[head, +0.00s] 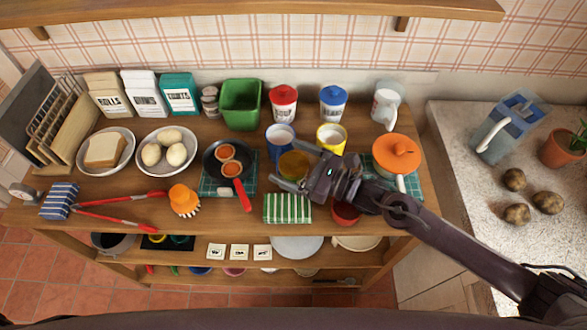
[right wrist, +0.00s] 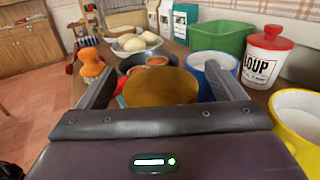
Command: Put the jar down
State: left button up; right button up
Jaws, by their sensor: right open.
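The jar (head: 293,165) looks amber-brown and round-topped. It appears upright on the wooden counter (head: 225,213), though its base is hidden. In the right wrist view the jar's brown top (right wrist: 160,88) sits between the two fingers, with some space at the sides. My right gripper (head: 287,163) is open around the jar; its fingers also show in the right wrist view (right wrist: 160,74). My left gripper is not in view.
A blue mug (head: 280,138) and yellow mug (head: 331,138) stand just behind the jar. A black pan (head: 212,166) is to its left, a striped green cloth (head: 287,209) in front, and a red pot (head: 345,213) to the right. Bare wood shows near the front left.

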jog(key=shift+c, duration=0.2)
jog(key=c, duration=1.3)
